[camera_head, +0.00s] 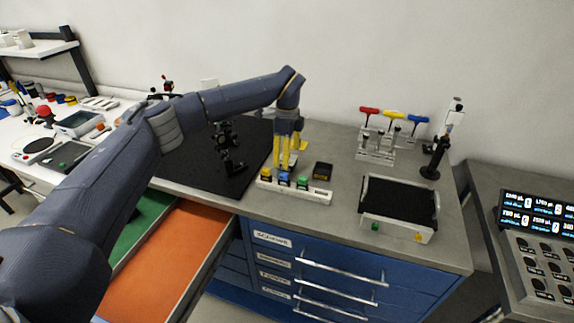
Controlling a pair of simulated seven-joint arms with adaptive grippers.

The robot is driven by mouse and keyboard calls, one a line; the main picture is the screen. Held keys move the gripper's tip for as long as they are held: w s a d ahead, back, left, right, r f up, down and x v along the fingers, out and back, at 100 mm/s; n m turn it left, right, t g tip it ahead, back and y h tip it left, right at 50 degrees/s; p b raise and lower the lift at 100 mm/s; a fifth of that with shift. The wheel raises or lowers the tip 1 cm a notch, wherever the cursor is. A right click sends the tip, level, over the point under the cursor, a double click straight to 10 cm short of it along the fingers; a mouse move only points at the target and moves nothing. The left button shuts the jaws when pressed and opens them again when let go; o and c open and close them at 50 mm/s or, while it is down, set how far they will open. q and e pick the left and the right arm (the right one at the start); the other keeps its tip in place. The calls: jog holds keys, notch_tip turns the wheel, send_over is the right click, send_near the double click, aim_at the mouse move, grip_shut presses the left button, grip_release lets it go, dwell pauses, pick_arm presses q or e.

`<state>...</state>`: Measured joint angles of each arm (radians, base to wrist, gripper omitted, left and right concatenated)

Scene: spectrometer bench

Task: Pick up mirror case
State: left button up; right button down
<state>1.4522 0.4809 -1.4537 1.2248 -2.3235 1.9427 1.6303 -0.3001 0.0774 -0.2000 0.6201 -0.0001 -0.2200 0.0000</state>
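No object is clearly marked as the mirror case. A small black box with a yellowish mark (323,170) lies on the grey bench, just behind the right part of a white holder (318,194). The holder carries small blocks with yellow, blue and green tops. My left arm reaches in from the left, and its gripper (284,168) points down with yellow fingers above and just behind the holder, near the blue block (284,178), left of the black box. Whether the fingers touch or grip anything is unclear. My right gripper is out of view.
A black breadboard (190,172) with optics mounts lies left of the holder. A black-topped instrument (400,202), a hex-key stand (378,150) and a dark upright stand (435,160) are to the right. An orange-lined drawer (170,255) is open in front.

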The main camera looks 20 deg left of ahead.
pick_arm(q)
jog(key=shift+f, duration=1.45)
jog(key=shift+c, duration=0.4)
jog(key=c, duration=1.1)
jog(key=shift+r, duration=0.1)
jog(key=shift+c, duration=0.2)
